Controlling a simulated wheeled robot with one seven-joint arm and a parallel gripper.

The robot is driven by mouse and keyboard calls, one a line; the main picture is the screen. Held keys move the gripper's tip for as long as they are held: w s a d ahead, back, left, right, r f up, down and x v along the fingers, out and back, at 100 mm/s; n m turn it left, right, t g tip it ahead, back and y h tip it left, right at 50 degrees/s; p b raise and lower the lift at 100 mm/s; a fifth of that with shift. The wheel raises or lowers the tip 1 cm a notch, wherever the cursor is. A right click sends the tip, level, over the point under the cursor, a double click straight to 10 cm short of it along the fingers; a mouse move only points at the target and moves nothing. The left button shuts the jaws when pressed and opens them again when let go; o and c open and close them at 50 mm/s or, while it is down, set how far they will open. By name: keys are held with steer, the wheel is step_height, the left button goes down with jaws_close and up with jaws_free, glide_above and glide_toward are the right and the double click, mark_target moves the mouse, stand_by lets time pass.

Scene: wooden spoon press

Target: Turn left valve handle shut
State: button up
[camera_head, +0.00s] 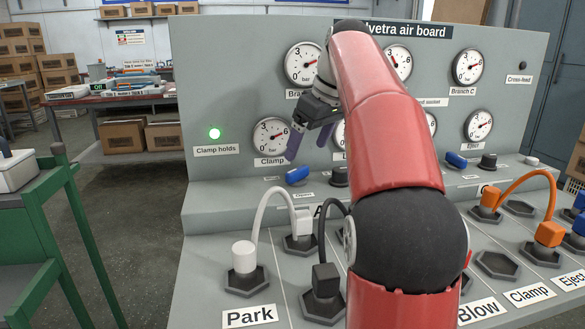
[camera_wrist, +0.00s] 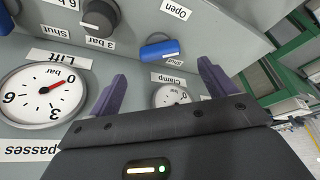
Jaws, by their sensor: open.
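The left valve's blue handle (camera_head: 297,175) sits on the board's sloping step, below the Clamp gauge (camera_head: 271,137). The handle also shows in the wrist view (camera_wrist: 160,49), ahead of the fingers and lying roughly sideways. A small "Shut" label (camera_wrist: 168,77) is close to one side of it and an "Open" label (camera_wrist: 179,9) is farther off. My gripper (camera_head: 308,143) has purple fingers, open and empty, above the handle and apart from it. In the wrist view my gripper (camera_wrist: 163,82) has its fingers on either side of the handle's line. My red arm hides the board's middle.
A black knob (camera_head: 339,176) stands just right of the handle. White and dark cables (camera_head: 325,205) arch up from plug sockets in front. Another blue handle (camera_head: 456,160) is farther right. A green lamp (camera_head: 214,133) glows beside "Clamp holds". A green cart (camera_head: 60,230) stands at left.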

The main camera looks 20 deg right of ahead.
mark_target(298, 169)
steer(key=b+x, duration=0.1)
steer(key=x, duration=0.5)
steer(key=shift+w+f, duration=0.1)
steer(key=shift+f, duration=0.3)
steer(key=c, duration=1)
steer(key=shift+a+r+m, duration=0.1)
steer(key=shift+m, duration=0.2)
steer(key=m+h+p, duration=0.1)
steer(key=m, duration=0.3)
steer(key=shift+a+h, duration=0.1)
steer(key=shift+h, duration=0.3)
steer(key=shift+m+h+p, duration=0.35)
steer(key=shift+m+h, duration=0.15)
steer(key=shift+m, duration=0.9)
